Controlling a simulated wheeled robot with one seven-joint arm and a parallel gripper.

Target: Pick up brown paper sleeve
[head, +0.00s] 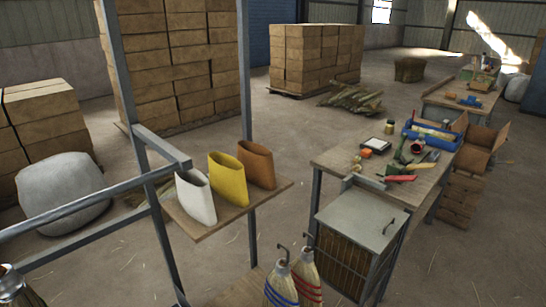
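The brown paper sleeve (257,168) stands upright at the right end of a small wooden shelf (238,212) in the head view. Its top is open. A yellow sleeve (228,182) stands just left of it, and a white sleeve (196,203) stands at the left end. The three sleeves form a close row, and the yellow one sits right beside the brown one. My gripper is not seen in this view.
Grey metal posts (161,232) and rails frame the shelf on its left and behind it. Two brooms (306,277) stand below at the front. A workbench (333,160) with tools is to the right, above a metal-lidded box (362,213). Open floor lies behind the shelf.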

